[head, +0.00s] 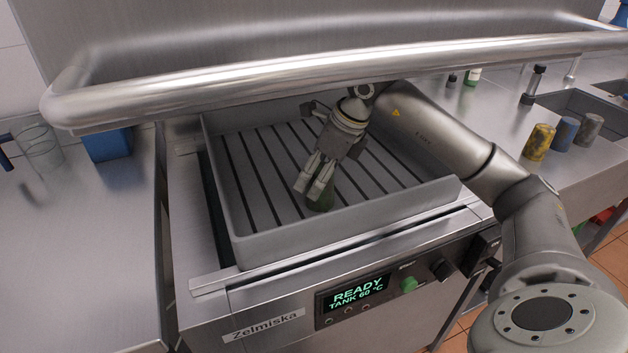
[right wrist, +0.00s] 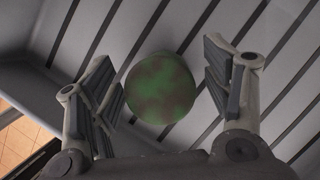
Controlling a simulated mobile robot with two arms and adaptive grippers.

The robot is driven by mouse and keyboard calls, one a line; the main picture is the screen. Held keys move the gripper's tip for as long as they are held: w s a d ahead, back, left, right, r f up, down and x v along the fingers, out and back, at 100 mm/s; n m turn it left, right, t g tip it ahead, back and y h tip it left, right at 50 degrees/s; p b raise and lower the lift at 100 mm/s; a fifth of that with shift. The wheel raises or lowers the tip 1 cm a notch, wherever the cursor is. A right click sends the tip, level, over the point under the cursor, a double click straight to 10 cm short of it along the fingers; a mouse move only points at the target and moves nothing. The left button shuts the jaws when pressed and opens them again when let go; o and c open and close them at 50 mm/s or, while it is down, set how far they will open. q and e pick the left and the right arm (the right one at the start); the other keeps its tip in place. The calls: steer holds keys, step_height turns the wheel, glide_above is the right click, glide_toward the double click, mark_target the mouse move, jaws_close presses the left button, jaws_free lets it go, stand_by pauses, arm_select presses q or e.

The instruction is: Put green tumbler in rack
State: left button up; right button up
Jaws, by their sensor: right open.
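The green tumbler (head: 321,199) stands on the slatted floor of the grey rack (head: 345,228), near its front wall, partly hidden by my right gripper (head: 316,189). In the right wrist view the tumbler (right wrist: 161,88) shows as a mottled green and brown round shape between the two fingers. My right gripper (right wrist: 162,90) is open, its fingers on either side of the tumbler with visible gaps. My left gripper is not in view.
A polished steel bar (head: 330,80) crosses above the rack. Yellow (head: 539,142), blue (head: 565,133) and grey tumblers (head: 588,128) stand on the right counter. A clear glass jug (head: 38,148) and a blue box (head: 107,144) are on the left counter.

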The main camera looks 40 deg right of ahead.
steer(key=v, duration=0.5)
steer(key=shift+r, duration=0.1)
stand_by(0.3)
